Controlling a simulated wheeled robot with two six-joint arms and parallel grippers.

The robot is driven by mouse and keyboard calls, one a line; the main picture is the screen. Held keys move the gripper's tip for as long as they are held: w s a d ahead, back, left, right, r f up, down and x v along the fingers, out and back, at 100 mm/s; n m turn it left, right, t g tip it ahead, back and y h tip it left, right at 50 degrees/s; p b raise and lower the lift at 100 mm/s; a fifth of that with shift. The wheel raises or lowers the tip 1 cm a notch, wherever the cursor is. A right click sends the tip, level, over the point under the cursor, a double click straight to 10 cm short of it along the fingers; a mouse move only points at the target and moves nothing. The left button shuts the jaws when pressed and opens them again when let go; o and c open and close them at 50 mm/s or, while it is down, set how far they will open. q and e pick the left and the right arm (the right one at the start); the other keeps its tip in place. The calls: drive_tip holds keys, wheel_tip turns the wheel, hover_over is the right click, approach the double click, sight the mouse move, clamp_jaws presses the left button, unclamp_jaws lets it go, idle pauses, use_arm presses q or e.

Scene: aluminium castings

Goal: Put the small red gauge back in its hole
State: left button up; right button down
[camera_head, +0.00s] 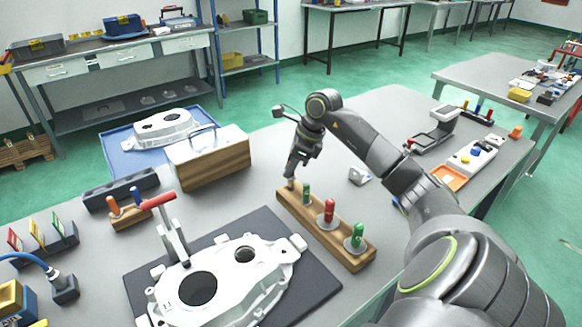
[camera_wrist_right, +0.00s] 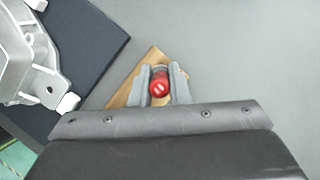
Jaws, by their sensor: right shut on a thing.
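My right gripper (camera_head: 291,179) is over the far left end of a wooden gauge block (camera_head: 345,256), pointing down. In the right wrist view, its two fingers (camera_wrist_right: 159,86) are shut on the small red gauge (camera_wrist_right: 159,88), whose round red top carries a white mark. In the head view the fingers hide most of this gauge, and I cannot tell whether its lower end is in the hole. A small green gauge (camera_head: 306,192), a larger red gauge (camera_head: 328,210) and a larger green gauge (camera_head: 357,237) stand upright in the block. My left gripper is out of view.
A white casting (camera_head: 226,285) lies on a dark mat (camera_head: 315,284), left of the block, with a red-handled tool (camera_head: 170,222) standing at it. A wooden box (camera_head: 209,160) stands behind. Bare table lies right of the block, below my right arm.

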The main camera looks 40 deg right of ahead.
sight(291, 178)
drive_tip(key=shift+f, duration=0.15)
drive_tip(key=shift+f+b, duration=0.35)
drive_tip(key=shift+b, duration=0.15)
drive_tip(key=shift+f+b, duration=1.5)
drive_tip(key=shift+f, duration=0.05)
drive_tip(key=c, duration=1.3)
unclamp_jaws()
drive_tip(key=b+v, duration=0.1)
drive_tip(key=v, duration=1.6)
drive_tip(key=shift+r, duration=0.25)
drive_tip(key=shift+d, duration=0.1)
